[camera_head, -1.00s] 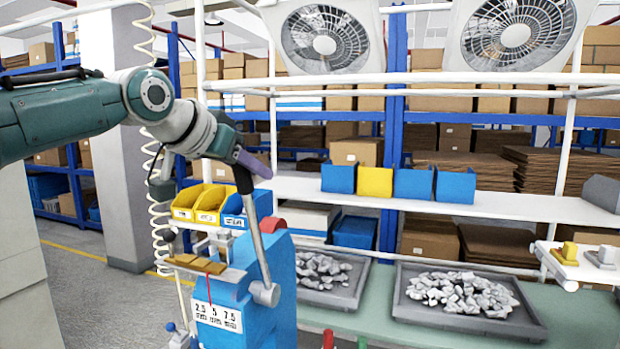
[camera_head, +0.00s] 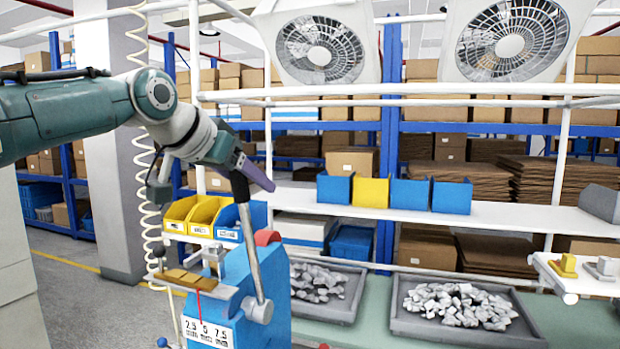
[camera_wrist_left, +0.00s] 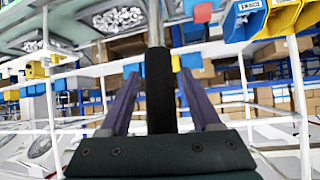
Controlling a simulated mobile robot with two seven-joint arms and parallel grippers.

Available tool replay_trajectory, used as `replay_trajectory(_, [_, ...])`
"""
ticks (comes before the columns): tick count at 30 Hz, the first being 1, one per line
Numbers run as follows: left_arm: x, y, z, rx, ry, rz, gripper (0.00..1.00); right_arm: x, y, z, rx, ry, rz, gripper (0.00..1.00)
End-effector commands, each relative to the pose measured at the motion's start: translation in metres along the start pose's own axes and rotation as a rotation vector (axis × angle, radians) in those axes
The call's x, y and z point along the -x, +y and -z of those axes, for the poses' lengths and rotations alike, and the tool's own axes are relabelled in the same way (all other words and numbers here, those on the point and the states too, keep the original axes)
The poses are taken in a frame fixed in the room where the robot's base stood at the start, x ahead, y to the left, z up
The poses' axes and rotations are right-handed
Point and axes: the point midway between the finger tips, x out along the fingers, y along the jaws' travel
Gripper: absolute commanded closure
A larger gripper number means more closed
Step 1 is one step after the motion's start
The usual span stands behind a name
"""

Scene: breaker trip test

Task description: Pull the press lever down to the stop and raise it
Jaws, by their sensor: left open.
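The press lever (camera_head: 250,245) is a grey rod with a black grip, raised and tilted slightly back to the left on the blue press (camera_head: 276,265). My left gripper (camera_head: 257,177) is at the lever's top end, its purple fingers pointing right. In the left wrist view, the black grip (camera_wrist_left: 160,95) stands between the two open fingers, with gaps visible on both sides. The far finger is largely hidden in the head view. My right gripper is not in view.
Yellow and blue bins (camera_head: 205,212) stand behind the press. Two grey trays (camera_head: 400,322) with metal parts lie on the green bench (camera_head: 575,315) to the right. A shelf (camera_head: 500,222) carries blue and yellow boxes. A coiled hose hangs left of the press.

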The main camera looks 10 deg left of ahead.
Motion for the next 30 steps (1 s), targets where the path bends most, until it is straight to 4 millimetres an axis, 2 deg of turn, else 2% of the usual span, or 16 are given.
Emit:
replay_trajectory(8, [0.001,0.000,0.001,0.000,0.003,0.000,0.36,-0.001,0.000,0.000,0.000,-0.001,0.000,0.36])
replay_trajectory(14, [0.011,-0.001,0.000,-0.002,0.005,-0.001,0.36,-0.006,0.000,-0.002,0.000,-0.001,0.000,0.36])
replay_trajectory(20, [0.035,-0.001,-0.003,-0.003,0.006,0.000,0.36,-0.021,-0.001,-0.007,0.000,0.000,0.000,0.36])
replay_trajectory(30, [0.086,-0.001,-0.002,-0.001,0.006,0.001,0.36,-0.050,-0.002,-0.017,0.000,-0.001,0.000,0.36])
